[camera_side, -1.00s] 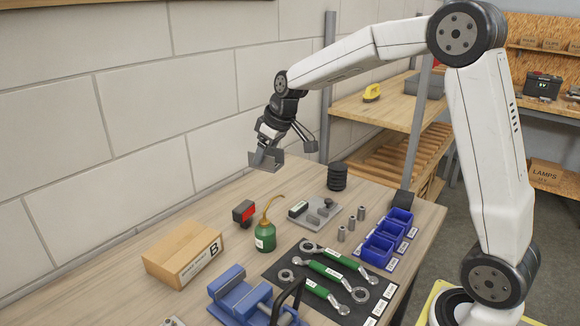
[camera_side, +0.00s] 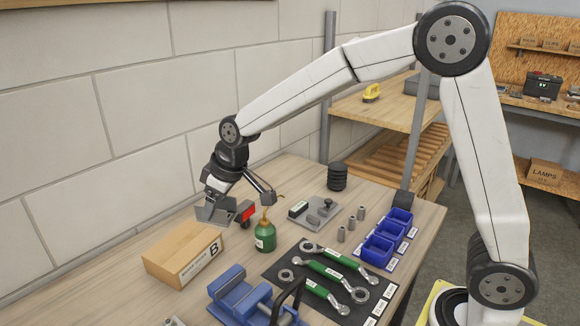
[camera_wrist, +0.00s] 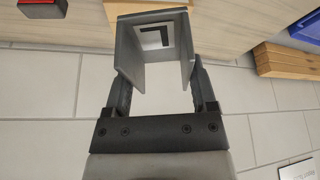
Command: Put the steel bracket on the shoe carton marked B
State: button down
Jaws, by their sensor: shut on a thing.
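The grey steel bracket (camera_side: 213,214) is a bent, channel-like piece, held in my gripper (camera_side: 222,198). In the wrist view the bracket (camera_wrist: 152,22) sits between the two fingers of my gripper (camera_wrist: 160,75), with a white patch and a black angular mark inside it. The brown shoe carton marked B (camera_side: 178,258) lies closed on the bench. In the side view my gripper and the bracket appear over the carton's back edge, with the bracket apparently a little above it. The exact gap cannot be told. I cannot identify the carton in the wrist view.
A red and black item (camera_side: 247,213) and a green oil can (camera_side: 265,236) stand close right of my gripper. A blue vise (camera_side: 240,297) is in front of the carton. Wrenches (camera_side: 325,270) and blue bins (camera_side: 378,250) lie farther right. The wall is behind the bench.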

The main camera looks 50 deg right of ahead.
jog(key=shift+f, duration=0.15)
jog(key=shift+w, duration=0.1)
jog(key=w+a+f, duration=0.2)
jog(key=w+f, duration=0.2)
jog(key=w, duration=0.5)
send_near(176, 242)
jog(key=shift+w+a+f, duration=0.15)
jog(key=shift+w+a, duration=0.15)
jog(key=shift+w, duration=0.05)
jog(key=shift+w+f, duration=0.4)
jog(key=shift+f, duration=0.05)
jog(key=shift+w+a+f, duration=0.1)
jog(key=shift+w+f, duration=0.1)
jog(key=shift+f, duration=1.6)
jog(key=shift+f, duration=0.15)
